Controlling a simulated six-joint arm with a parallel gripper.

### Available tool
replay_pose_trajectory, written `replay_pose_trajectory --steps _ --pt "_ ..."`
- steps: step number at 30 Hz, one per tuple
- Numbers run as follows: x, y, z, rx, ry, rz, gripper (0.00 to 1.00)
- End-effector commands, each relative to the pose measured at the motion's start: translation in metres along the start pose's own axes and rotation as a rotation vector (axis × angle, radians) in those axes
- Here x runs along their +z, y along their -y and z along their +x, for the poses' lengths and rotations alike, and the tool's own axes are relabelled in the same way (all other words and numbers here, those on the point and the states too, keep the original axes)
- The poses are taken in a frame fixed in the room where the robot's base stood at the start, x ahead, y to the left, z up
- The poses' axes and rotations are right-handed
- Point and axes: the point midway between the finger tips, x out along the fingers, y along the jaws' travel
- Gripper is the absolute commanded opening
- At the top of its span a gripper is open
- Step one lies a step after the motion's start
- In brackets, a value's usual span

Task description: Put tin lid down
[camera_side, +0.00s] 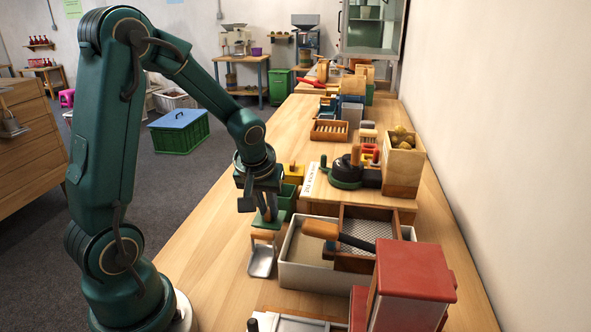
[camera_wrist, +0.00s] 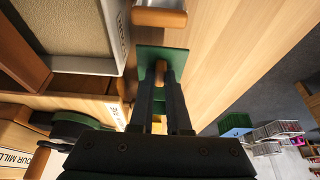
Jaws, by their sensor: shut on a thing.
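The tin lid is a flat green square with a wooden knob; it shows in the wrist view (camera_wrist: 150,58). My gripper (camera_wrist: 160,78) is shut on the knob, with a dark finger on each side. In the side view my gripper (camera_side: 268,208) points down at the bench's left part, with the lid (camera_side: 266,224) under it, partly hidden by the fingers. I cannot tell whether the lid touches the bench. A green tin (camera_side: 288,198) stands just behind and right of the gripper, partly hidden.
A metal scoop (camera_side: 262,262) with a wooden handle lies close in front of the lid. A white tray (camera_side: 305,277) with a wooden-framed sieve (camera_side: 372,226) is to the right. A low wooden stand (camera_side: 345,203) is behind. Bare bench (camera_side: 215,245) lies to the left.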

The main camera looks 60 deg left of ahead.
Motion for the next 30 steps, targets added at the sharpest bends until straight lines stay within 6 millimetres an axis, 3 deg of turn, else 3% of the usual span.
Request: replay_pose_trajectory --steps 12,25,26,27,30 --pt "0.015 -0.002 0.036 -0.001 0.001 0.0 0.0" --pt "0.017 -0.003 0.042 0.0 -0.001 -0.001 0.0" --pt "0.017 -0.003 0.041 0.0 -0.002 -0.002 0.26" --pt "0.016 -0.003 0.041 0.0 -0.002 -0.002 0.42" --pt "0.016 -0.002 0.041 0.0 -0.002 -0.002 0.45"
